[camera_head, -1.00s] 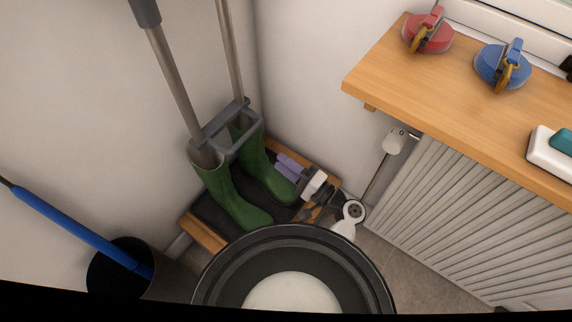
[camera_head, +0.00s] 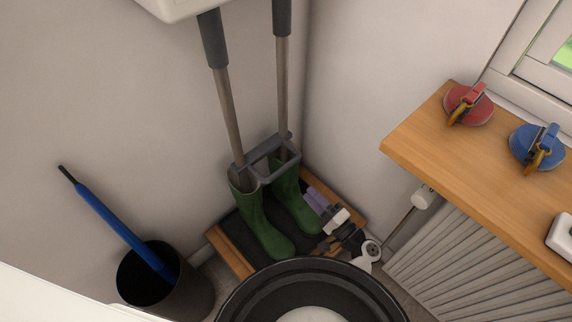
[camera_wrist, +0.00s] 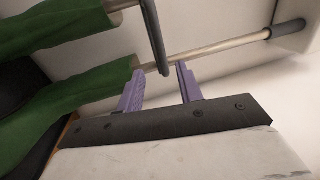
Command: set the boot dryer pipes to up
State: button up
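Two beige boot dryer pipes (camera_head: 229,112) (camera_head: 283,82) with dark grey upper sleeves run from a white wall box (camera_head: 180,6) down to the tops of two green boots (camera_head: 262,225) (camera_head: 292,195). Their lower ends are hidden in the boots. A grey bar frame (camera_head: 262,163) joins the pipes just above the boots. My gripper (camera_head: 311,192) is low beside the right boot. In the wrist view, its purple fingers (camera_wrist: 160,70) stand apart, with the end of the grey frame (camera_wrist: 153,35) and a pipe (camera_wrist: 218,48) beyond the tips. I cannot tell whether they touch.
The boots stand on a dark mat in a wood-edged tray (camera_head: 232,253). A black bin (camera_head: 165,290) with a blue umbrella (camera_head: 120,228) is at left. A wooden shelf (camera_head: 440,130) and a ribbed radiator (camera_head: 470,255) are at right.

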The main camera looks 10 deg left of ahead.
aim_at(284, 166)
jog(key=p+x, duration=0.3)
jog(key=x, duration=0.9)
jog(key=shift+w+a, duration=0.15)
jog(key=shift+a, duration=0.1)
jog(key=shift+c, duration=0.5)
grip_shut()
